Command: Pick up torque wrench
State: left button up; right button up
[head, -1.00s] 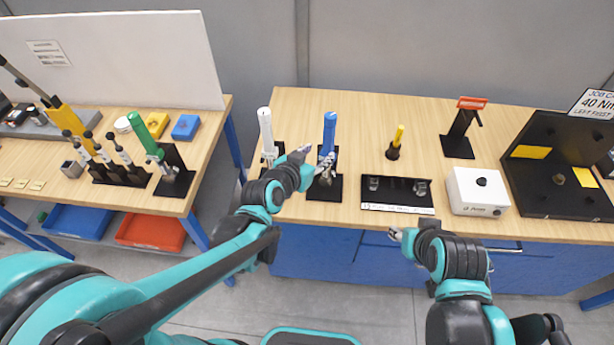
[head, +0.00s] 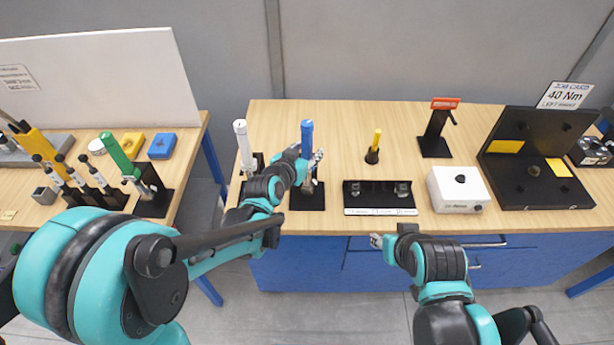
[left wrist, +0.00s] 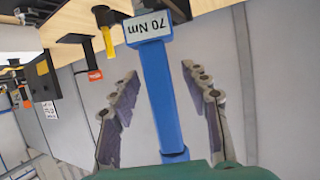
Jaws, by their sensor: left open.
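A blue torque wrench (head: 307,138) stands upright in a black holder (head: 308,199) on the wooden bench. In the left wrist view its blue handle (left wrist: 161,95) runs between the two fingers, with a "70 Nm" label on its end. My left gripper (head: 313,166) is open, its fingers on either side of the wrench, with gaps visible in the wrist view (left wrist: 158,88). A white-handled wrench (head: 242,142) stands to the left, and a green-handled one (head: 119,155) on the left bench. My right gripper (head: 380,241) is at the bench's front edge; its jaw state is unclear.
A job card (head: 565,95) reading "40 Nm" stands at the back right. A black tray (head: 380,189), a yellow-handled tool (head: 374,147), a red-topped stand (head: 437,130) and a white box (head: 459,189) are right of the blue wrench. A gap separates the benches.

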aim_at(306, 146)
pick_arm(q)
grip_shut()
jog(key=shift+r, duration=0.15)
jog(key=shift+r+p, duration=0.75)
jog(key=shift+r, duration=1)
jog(key=shift+s+f, duration=0.1)
jog(key=shift+s, duration=0.5)
jog(key=s+p, duration=0.2)
jog(key=s, duration=1.4)
jog(key=shift+s, duration=0.4)
jog(key=c, duration=1)
grip_release()
grip_shut()
